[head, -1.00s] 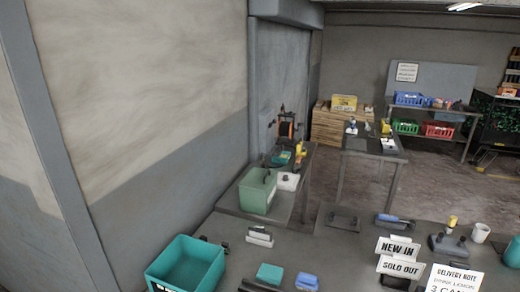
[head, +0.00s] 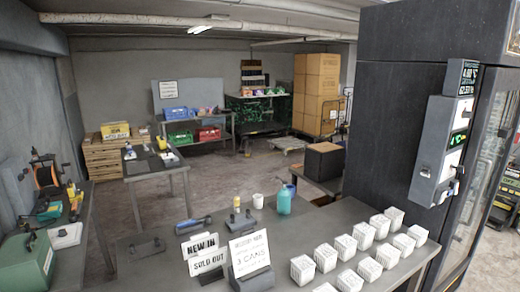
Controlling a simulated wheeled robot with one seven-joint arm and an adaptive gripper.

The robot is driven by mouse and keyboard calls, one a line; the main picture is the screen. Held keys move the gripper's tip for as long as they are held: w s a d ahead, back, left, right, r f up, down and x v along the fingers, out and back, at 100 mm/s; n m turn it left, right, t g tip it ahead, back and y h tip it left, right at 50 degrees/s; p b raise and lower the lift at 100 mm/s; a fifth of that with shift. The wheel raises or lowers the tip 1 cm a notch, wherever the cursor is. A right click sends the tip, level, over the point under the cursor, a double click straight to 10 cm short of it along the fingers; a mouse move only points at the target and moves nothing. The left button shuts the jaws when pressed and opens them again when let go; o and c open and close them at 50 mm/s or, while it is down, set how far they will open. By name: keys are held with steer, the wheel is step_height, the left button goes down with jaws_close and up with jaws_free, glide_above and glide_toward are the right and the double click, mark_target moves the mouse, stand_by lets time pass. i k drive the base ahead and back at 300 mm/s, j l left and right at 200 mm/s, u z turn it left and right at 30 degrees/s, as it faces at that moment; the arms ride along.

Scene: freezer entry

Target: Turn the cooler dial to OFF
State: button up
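The dark cooler (head: 410,100) stands at the right, with a glass door (head: 484,170) on its right side. A tall grey control panel (head: 436,145) is fixed to its near corner. A small display with light digits (head: 463,78) sits at the top of the panel, and a green lit spot (head: 459,138) shows lower down. Small knobs or switches show on the panel's lower part, but they are too small to tell which is the dial or where it points. My gripper is not in view.
Open floor (head: 235,175) lies behind the counter.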

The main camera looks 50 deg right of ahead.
mark_target(459, 168)
steer(key=z, duration=3.05)
steer(key=i+l+u, duration=0.1)
steer(key=l, duration=0.2)
steer(key=i+l+u, duration=0.1)
steer(key=l, duration=0.2)
steer(key=i+l+u, duration=0.1)
steer(key=l, duration=0.25)
steer(key=i+l+u, duration=0.1)
steer(key=l, duration=0.25)
steer(key=i, duration=0.1)
